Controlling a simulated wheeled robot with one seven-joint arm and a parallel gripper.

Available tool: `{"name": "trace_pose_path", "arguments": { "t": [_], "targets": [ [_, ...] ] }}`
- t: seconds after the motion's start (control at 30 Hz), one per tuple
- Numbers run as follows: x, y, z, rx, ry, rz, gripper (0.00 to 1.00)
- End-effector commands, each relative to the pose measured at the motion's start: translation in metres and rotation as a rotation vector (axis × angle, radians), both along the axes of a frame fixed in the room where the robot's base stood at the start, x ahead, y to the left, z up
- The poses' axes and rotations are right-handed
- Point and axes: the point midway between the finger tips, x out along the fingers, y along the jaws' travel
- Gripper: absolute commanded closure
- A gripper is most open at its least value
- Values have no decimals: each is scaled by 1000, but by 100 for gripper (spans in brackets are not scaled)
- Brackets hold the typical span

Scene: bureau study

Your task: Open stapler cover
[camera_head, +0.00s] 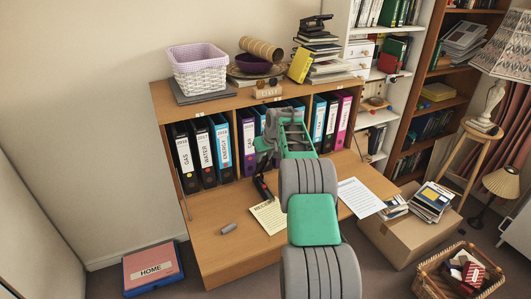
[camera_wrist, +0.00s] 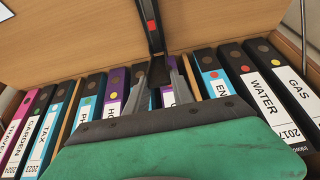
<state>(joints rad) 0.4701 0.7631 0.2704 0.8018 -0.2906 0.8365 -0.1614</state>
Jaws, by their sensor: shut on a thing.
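The dark stapler (camera_head: 262,187) with a small red mark is on the desk top, in front of the binders and at the upper edge of a yellowish sheet. In the wrist view the stapler (camera_wrist: 152,32) runs from the top edge down to between my fingers. My gripper (camera_head: 264,168) is at its binder-side end and shut on it; both fingers (camera_wrist: 160,72) flank the dark end in the wrist view. The gripper hides part of the stapler. I cannot tell how far the cover is raised from the base.
Binders (camera_head: 196,152) stand in the bureau compartments close behind my gripper. The yellowish sheet (camera_head: 269,216), a white printed sheet (camera_head: 361,197) and a small grey object (camera_head: 229,228) lie on the desk top (camera_head: 215,255). The desk's left part is mostly clear.

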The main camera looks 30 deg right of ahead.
Motion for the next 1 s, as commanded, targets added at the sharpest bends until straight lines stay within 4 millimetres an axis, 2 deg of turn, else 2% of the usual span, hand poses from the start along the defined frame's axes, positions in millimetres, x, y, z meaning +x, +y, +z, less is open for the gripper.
{"name": "trace_pose_path", "arguments": {
  "t": [0.23,1.0],
  "targets": [
    [-3,-11,1,-1,-3,-15,100],
    [-2,-7,1,-1,-4,-9,100]
  ]
}}
